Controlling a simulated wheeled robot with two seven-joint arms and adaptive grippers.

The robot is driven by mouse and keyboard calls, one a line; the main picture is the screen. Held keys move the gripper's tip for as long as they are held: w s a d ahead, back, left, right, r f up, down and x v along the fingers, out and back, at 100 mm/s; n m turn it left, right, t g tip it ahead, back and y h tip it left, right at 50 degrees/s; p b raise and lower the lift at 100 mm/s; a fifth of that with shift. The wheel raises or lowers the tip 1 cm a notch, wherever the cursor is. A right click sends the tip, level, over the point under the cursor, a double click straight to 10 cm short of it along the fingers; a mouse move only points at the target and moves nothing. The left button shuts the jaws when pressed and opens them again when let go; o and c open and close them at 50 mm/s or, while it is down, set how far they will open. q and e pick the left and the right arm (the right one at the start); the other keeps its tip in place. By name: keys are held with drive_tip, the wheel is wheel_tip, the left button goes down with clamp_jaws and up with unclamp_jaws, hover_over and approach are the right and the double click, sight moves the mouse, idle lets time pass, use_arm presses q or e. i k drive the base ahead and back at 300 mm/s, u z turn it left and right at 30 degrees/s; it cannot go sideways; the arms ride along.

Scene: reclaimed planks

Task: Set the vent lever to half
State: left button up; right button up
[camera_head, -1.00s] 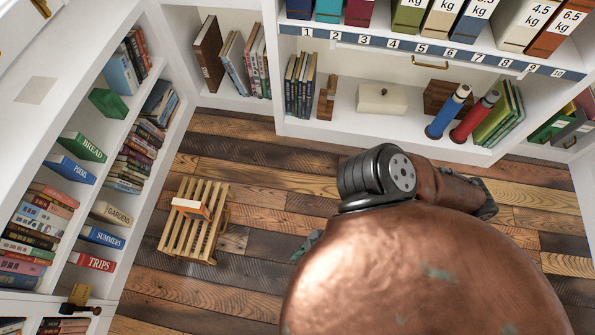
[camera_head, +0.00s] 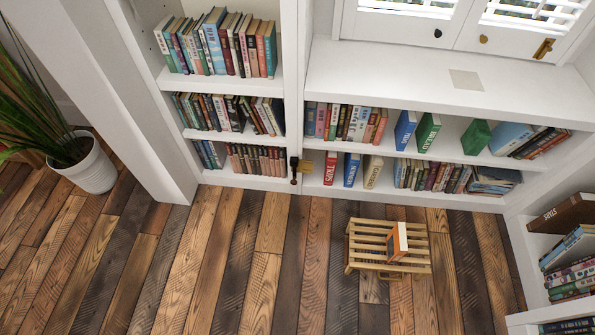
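No part clearly labelled as the vent lever shows. A small dark upright lever or handle (camera_head: 293,170) with a brass piece (camera_head: 307,166) beside it is on the bookcase divider, low down. A brass latch-like piece (camera_head: 543,48) is at the upper right on the white louvred window frame; it looks tilted. I cannot tell which of these is the vent lever, nor read its setting. Neither of my grippers is in view.
A slatted wooden stool (camera_head: 365,262) with an orange-and-white book (camera_head: 397,241) stands on the plank floor before the bookcase. A potted plant (camera_head: 90,168) is at the left. The floor (camera_head: 215,275) left of the stool is clear.

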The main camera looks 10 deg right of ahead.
sight(294, 161)
drive_tip(key=k, duration=0.65)
drive_tip(key=u, duration=0.6)
drive_tip(key=i, duration=1.45)
